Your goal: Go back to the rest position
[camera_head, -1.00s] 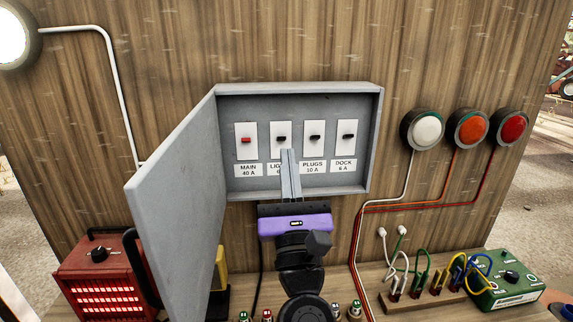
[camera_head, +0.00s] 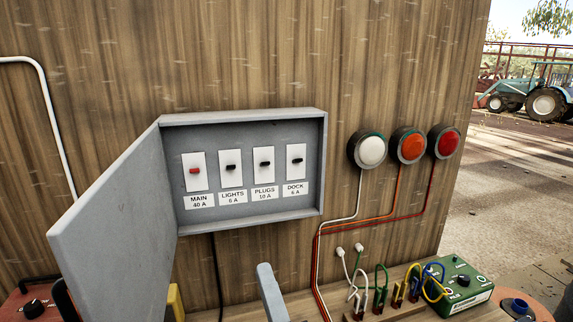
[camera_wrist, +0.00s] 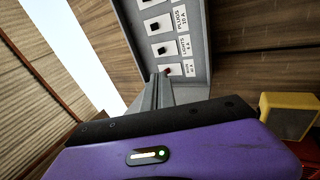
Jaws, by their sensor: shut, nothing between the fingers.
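My gripper (camera_head: 268,275) is shut and empty. In the head view only the tips of its grey fingers show, below the open grey switch box (camera_head: 244,116) and apart from it; the rest is out of frame. In the wrist view the closed fingers (camera_wrist: 162,78) point towards the box (camera_wrist: 197,30), with the purple gripper body (camera_wrist: 165,150) below. The box holds a red MAIN switch (camera_head: 194,171) and black LIGHTS (camera_head: 231,168), PLUGS (camera_head: 264,163) and DOCK (camera_head: 296,161) switches.
The box door (camera_head: 115,220) swings out to the left. White, orange and red lamps (camera_head: 412,146) are on the wooden wall. A bench below carries looped cables (camera_head: 381,285), a green device (camera_head: 461,287) and a red unit (camera_head: 35,305). A tractor (camera_head: 540,97) stands outside.

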